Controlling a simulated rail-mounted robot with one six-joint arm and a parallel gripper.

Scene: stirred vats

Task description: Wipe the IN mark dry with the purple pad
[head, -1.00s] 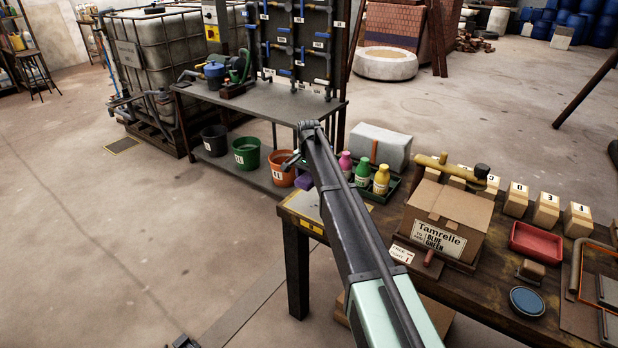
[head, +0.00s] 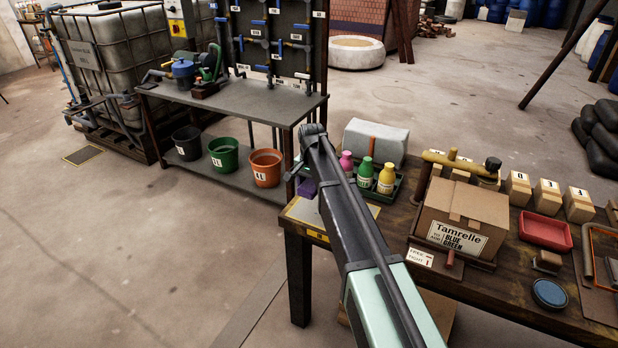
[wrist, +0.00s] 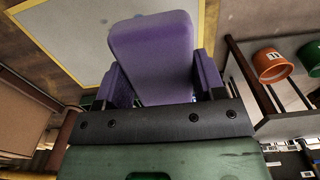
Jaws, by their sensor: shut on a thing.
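The purple pad (wrist: 150,55) is in my gripper (wrist: 155,85), between its two fingers in the wrist view. A bit of purple (head: 306,188) shows beside my arm in the head view, where my arm hides most of the gripper. A pale grey panel with a yellow border (head: 302,211) lies on the left corner of the wooden table. That bordered panel also shows beyond the pad in the wrist view (wrist: 75,35). I cannot read IN on it, nor tell wet from dry. I cannot tell whether the pad touches it.
A green tray (head: 399,183) with pink, green and yellow bottles stands right of the panel. A cardboard box (head: 462,215) and red dish (head: 543,231) are further right. The grey bench (head: 250,105) with buckets under it is behind left. The floor at left is clear.

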